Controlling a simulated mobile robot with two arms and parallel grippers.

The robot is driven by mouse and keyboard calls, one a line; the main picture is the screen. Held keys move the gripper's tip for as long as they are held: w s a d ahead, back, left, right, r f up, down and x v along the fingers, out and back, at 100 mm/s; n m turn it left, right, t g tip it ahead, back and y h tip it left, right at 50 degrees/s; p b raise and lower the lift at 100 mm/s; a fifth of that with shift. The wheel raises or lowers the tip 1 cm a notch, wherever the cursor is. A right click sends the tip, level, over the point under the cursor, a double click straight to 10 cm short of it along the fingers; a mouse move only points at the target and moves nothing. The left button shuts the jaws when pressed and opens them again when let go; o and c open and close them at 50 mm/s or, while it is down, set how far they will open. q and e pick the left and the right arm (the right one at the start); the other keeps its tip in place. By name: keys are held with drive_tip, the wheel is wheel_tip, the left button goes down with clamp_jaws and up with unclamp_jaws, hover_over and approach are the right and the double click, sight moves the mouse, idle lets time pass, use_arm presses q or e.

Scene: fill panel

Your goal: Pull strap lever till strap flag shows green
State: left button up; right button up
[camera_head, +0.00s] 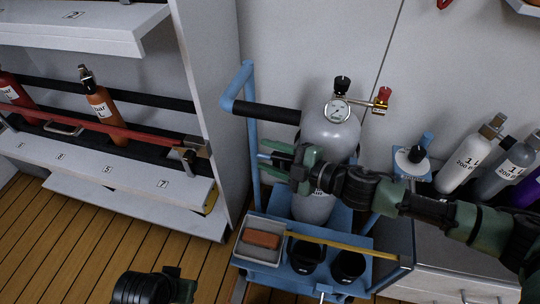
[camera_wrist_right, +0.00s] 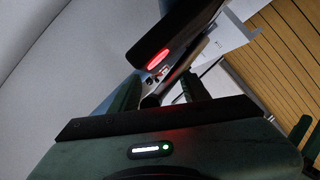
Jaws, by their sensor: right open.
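The grey gas cylinder (camera_head: 330,133) stands upright on the blue cart, with a gauge and valve on top. My right gripper (camera_head: 268,158) reaches in from the right, in front of the cylinder, and points left below the cart's black handle grip. In the right wrist view its two fingers (camera_wrist_right: 158,92) are apart, with nothing clearly held between them. A dark bar (camera_wrist_right: 178,38) with a red-lit oval lies just beyond them. I cannot make out the strap lever or a strap flag for certain; my gripper and arm cover part of the cylinder. A part of my left arm shows at the bottom.
The blue cart (camera_head: 249,95) has a black grip (camera_head: 265,112), a grey tray (camera_head: 258,254) with an orange-brown block, and two black cups. Shelves with a red bar (camera_head: 90,128) and bottles stand left. More bottles (camera_head: 470,155) stand right. Wooden floor is open at lower left.

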clamp_jaws()
drive_tip(key=shift+w+d+r, duration=0.15)
drive_tip(key=shift+w, duration=0.05)
idle(1.2)
